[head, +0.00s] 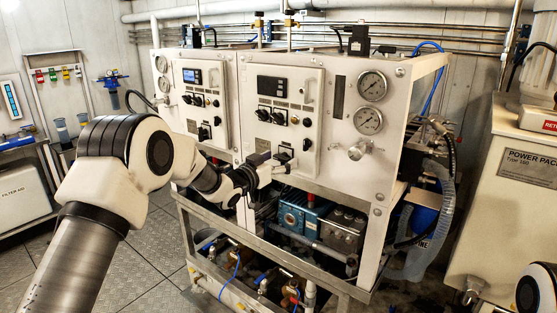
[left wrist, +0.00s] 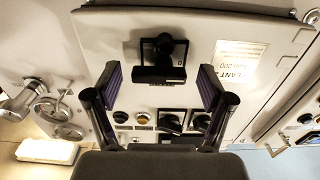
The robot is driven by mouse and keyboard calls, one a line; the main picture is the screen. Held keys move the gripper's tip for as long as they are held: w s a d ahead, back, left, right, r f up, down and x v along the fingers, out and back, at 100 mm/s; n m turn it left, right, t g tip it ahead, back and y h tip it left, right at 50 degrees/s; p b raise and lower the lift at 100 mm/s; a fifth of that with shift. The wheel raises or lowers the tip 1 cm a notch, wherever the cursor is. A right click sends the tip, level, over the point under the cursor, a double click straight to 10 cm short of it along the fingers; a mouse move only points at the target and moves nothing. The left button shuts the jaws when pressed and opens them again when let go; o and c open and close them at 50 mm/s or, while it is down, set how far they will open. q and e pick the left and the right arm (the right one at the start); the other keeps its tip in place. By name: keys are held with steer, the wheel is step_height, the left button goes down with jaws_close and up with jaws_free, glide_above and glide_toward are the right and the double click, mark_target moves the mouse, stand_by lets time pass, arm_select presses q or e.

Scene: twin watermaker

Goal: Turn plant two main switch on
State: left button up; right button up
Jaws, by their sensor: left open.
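The plant two panel (head: 285,100) is the right one of two white control panels on the machine's front in the head view. Its main switch (head: 283,156) is a black rotary handle low on the panel, partly hidden by my gripper. In the left wrist view the switch (left wrist: 163,50) is near the centre, its handle bar lying across the picture. An upside-down label beside it reads PLANT 2 (left wrist: 235,62). My left gripper (head: 277,167) is at the switch; in the wrist view its open fingers (left wrist: 159,76) stand on either side of the handle, with gaps showing.
The left panel (head: 202,100) has similar knobs. Two gauges (head: 371,103) and a silver valve knob (head: 358,151) are right of the plant two panel. A metal frame rail (head: 300,190) runs below it. A power pack cabinet (head: 515,190) stands at the far right.

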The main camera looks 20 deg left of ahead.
arm_select(q)
steer(key=shift+s+r, duration=0.1)
steer(key=shift+s, duration=0.05)
steer(key=c, duration=1.2)
steer(key=shift+o, duration=0.2)
steer(key=shift+a+f+m+b, duration=0.1)
steer(key=shift+f+m+b, duration=0.1)
steer(key=shift+m+b, duration=4.15)
steer(key=shift+a+f+m+b, duration=0.1)
steer(key=shift+f+m+b, duration=0.05)
steer(key=shift+m+b, duration=4.2)
steer(key=shift+m+p, duration=0.3)
steer(key=shift+m, duration=0.1)
steer(key=o, duration=1.2)
steer(key=shift+c, duration=0.2)
